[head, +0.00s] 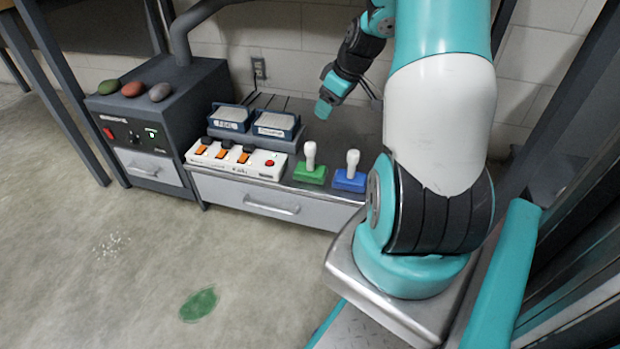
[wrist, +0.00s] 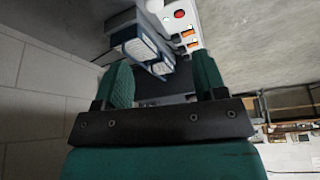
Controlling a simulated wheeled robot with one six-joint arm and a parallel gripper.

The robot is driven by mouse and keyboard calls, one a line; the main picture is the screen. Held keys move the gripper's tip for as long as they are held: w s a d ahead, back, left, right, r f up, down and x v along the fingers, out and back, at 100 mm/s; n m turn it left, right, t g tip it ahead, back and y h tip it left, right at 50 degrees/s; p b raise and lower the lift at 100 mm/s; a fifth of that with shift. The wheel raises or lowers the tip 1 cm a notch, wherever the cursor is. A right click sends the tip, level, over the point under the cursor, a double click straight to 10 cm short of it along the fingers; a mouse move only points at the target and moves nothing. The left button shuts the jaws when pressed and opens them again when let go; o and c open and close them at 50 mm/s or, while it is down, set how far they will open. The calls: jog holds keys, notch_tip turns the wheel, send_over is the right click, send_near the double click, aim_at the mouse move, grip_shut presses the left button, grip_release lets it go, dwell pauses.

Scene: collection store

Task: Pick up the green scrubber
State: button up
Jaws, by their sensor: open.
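The green scrubber (head: 310,174), a green block with an upright white knob handle, stands on the grey bench top near its front edge in the head view. A similar blue scrubber (head: 349,181) stands just to its right. My gripper (head: 325,106) hangs above the back of the bench, behind and above the green scrubber and apart from it. In the wrist view my gripper (wrist: 164,85) has its two teal fingers spread, with nothing held between them. I cannot make out the green scrubber in the wrist view.
A white switch panel (head: 262,164) lies left of the scrubber, with two blue-framed boxes (head: 230,115) (head: 275,125) behind it. A dark cabinet (head: 180,100) with three stone-like lumps stands further left. A green patch (head: 198,305) marks the open floor. A wall stands behind.

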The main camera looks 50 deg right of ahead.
jog(key=b, duration=0.5)
send_near(312, 144)
jog(key=x, duration=0.5)
jog(key=b+x, duration=0.4)
jog(key=x, duration=0.2)
jog(key=shift+w+f, duration=0.1)
jog(key=shift+f, duration=0.3)
jog(key=shift+r, duration=0.1)
grip_shut()
notch_tip(312, 144, up, 10)
jog(key=p, duration=0.6)
